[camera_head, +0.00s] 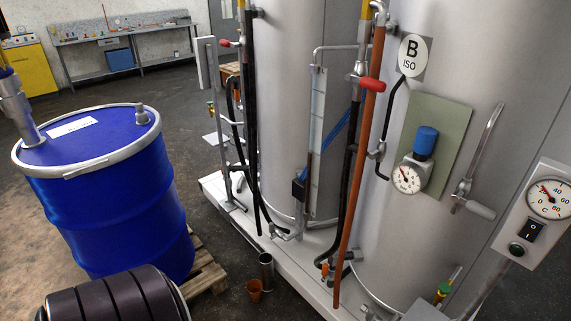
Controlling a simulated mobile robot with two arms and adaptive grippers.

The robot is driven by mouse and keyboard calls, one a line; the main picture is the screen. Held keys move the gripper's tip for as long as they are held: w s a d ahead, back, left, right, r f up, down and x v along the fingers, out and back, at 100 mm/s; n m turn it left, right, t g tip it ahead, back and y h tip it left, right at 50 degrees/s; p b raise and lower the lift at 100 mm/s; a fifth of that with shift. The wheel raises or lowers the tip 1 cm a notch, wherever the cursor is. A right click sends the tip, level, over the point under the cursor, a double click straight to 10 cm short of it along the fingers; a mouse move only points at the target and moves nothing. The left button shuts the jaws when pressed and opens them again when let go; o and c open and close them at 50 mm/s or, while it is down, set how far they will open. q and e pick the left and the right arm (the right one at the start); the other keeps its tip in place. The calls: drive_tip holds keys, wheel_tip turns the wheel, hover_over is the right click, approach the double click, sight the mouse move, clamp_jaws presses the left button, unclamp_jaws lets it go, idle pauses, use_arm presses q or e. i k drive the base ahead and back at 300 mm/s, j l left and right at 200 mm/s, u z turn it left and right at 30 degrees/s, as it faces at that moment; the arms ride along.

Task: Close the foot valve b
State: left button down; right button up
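A large grey tank (462,60) on the right carries a round sign (412,56) reading B ISO. Low in front of it, near the bottom edge, is a small fitting with a yellow and green handle (444,290); I cannot tell its valve position. A red-handled valve (368,83) sits higher on the pipes left of the sign. Orange-tipped fittings (325,268) show at the foot of the pipes; I cannot tell for certain which fitting is foot valve b. Neither of my grippers shows.
A blue drum (110,205) stands on a wooden pallet (207,272) at left. A metal cylinder (266,270) and an orange cup (254,291) stand on the floor before the white plinth (292,272). A gauge box (540,215) is at far right.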

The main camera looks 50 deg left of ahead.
sight(326, 266)
drive_tip(key=u, duration=1.15)
